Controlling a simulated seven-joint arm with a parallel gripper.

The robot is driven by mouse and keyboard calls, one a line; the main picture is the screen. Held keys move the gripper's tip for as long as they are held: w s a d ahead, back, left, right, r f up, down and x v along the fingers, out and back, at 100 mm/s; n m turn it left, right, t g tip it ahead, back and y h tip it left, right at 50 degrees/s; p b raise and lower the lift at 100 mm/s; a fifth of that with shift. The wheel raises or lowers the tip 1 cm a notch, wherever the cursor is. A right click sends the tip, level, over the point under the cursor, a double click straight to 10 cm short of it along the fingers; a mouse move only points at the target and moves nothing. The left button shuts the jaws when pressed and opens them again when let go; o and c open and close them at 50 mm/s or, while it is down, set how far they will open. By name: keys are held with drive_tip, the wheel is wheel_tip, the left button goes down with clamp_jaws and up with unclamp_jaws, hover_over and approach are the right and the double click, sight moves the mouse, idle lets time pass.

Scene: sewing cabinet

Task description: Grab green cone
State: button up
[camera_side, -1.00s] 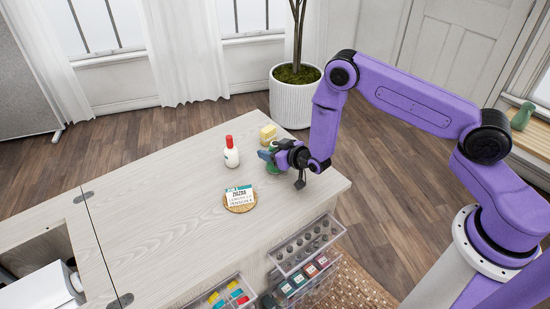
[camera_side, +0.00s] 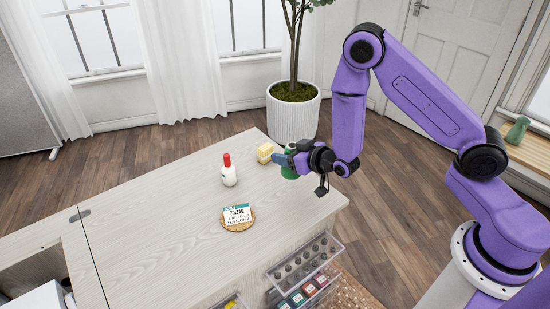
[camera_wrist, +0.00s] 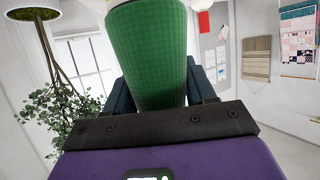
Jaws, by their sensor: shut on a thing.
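The green cone (camera_side: 289,173) is a thread cone at the far right of the cabinet top in the side view. My gripper (camera_side: 286,161) is shut on it, with dark blue fingers across its side. In the wrist view the green cone (camera_wrist: 150,55) fills the top centre, between the two fingers (camera_wrist: 163,92). It appears held above the tabletop, though the gap beneath is hard to judge. Part of the cone is hidden behind the fingers in the side view.
Open drawers (camera_side: 305,262) project from the front. The tabletop's left part is clear.

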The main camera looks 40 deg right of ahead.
drive_tip(key=v, duration=0.7)
drive_tip(key=shift+d+r, duration=0.15)
